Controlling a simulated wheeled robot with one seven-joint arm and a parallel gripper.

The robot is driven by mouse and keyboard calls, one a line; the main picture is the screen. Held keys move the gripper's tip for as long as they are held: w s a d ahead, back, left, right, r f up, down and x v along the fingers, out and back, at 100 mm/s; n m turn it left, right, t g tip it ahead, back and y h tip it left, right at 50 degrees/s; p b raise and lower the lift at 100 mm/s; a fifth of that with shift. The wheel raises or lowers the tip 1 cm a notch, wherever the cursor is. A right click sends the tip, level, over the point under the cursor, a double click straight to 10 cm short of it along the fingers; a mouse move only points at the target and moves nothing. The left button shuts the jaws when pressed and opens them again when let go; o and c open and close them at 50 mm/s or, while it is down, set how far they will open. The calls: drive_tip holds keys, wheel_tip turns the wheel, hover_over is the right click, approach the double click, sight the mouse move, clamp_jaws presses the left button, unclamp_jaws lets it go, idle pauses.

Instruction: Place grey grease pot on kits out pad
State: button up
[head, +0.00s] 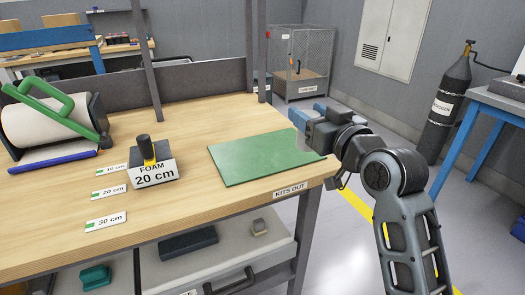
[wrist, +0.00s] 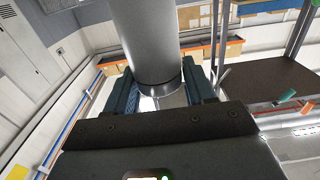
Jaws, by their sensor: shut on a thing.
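The green kits out pad (head: 255,158) lies flat and bare near the right corner of the workbench, by a KITS OUT label (head: 290,190). My gripper (head: 313,124) is at the pad's right edge in the head view. In the wrist view my gripper (wrist: 160,92) has its blue fingers shut on either side of the grey grease pot (wrist: 145,42), a plain grey cylinder. In the head view a small grey part of the pot (head: 299,119) shows beside the fingers; the rest is hidden. I cannot tell its height above the bench.
A foam roll (head: 45,122) with a green handle is at the far left. A bench upright (head: 260,50) rises behind the pad.

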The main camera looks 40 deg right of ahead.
drive_tip(key=shift+w+d+f, duration=0.2)
drive_tip(key=shift+w+f, duration=1.6)
drive_tip(key=shift+w, duration=0.1)
drive_tip(key=shift+w+d+f, duration=0.25)
drive_tip(key=shift+w+f, duration=1.5)
drive_tip(key=shift+w, duration=0.1)
drive_tip(key=shift+w+d+f, duration=0.2)
drive_tip(key=shift+w+f, duration=1.6)
drive_tip(key=shift+w, duration=0.1)
drive_tip(key=shift+f, duration=0.1)
drive_tip(key=o, duration=1.1)
drive_tip(key=shift+r, duration=0.2)
drive_tip(key=b+v, duration=0.1)
drive_tip(key=v, duration=1.1)
